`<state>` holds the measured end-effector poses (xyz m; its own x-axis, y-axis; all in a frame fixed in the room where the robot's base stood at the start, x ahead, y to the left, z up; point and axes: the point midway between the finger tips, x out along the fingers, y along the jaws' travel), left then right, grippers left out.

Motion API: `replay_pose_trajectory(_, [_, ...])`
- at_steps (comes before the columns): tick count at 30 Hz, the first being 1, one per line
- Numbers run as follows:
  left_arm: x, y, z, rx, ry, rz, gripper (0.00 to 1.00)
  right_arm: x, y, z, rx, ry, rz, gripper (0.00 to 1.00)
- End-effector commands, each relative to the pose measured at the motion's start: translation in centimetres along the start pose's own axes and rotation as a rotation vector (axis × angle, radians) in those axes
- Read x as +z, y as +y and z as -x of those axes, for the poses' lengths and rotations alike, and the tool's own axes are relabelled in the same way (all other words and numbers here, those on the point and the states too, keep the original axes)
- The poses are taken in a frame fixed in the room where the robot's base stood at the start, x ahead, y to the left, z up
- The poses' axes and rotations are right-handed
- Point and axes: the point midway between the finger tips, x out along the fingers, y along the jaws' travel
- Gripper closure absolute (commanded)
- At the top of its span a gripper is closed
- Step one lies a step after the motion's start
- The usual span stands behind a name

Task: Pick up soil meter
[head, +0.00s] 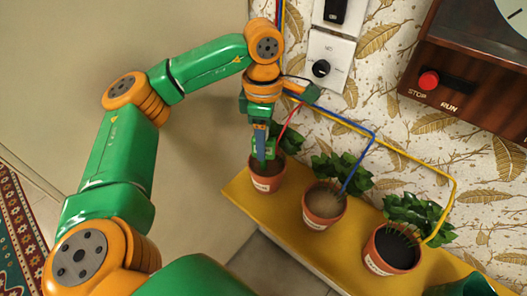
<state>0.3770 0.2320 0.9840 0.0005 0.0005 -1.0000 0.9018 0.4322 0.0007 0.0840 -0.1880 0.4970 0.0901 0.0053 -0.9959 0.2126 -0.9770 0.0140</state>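My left gripper (260,143) points down over the leftmost potted plant (266,172), with its fingertips just above or at the soil. A small bright green piece (270,149) shows right at the fingers; it may be the soil meter, but it is too small and too covered to be sure. The fingers overlap in this view, so I cannot see whether they are open or closed on it. My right gripper is not in view.
A middle potted plant (323,205) and a right potted plant (393,250) stand on the yellow shelf (290,226). Red, blue and yellow lines run along the wall to the pots. A wall switch (321,68) and a brown box with a red button (429,80) are above.

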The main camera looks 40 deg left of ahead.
Motion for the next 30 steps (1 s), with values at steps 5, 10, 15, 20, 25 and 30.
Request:
replay_pose_trajectory(5, [0.0,0.0,0.0,0.000,0.000,0.000,0.99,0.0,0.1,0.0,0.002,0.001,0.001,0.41])
replay_pose_trajectory(10, [0.0,0.0,0.0,0.000,-0.001,0.000,1.00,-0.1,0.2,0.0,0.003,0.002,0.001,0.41])
replay_pose_trajectory(15, [0.1,0.0,0.2,0.001,-0.002,0.000,1.00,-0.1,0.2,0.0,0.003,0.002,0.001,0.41])
replay_pose_trajectory(20, [0.1,0.1,3.8,0.005,-0.005,-0.001,1.00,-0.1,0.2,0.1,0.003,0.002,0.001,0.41])
replay_pose_trajectory(25, [0.1,0.1,8.7,0.005,-0.002,0.001,1.00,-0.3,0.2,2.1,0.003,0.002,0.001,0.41])
replay_pose_trajectory(30, [0.0,0.0,11.2,0.001,0.000,-0.001,1.00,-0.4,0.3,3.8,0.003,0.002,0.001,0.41])
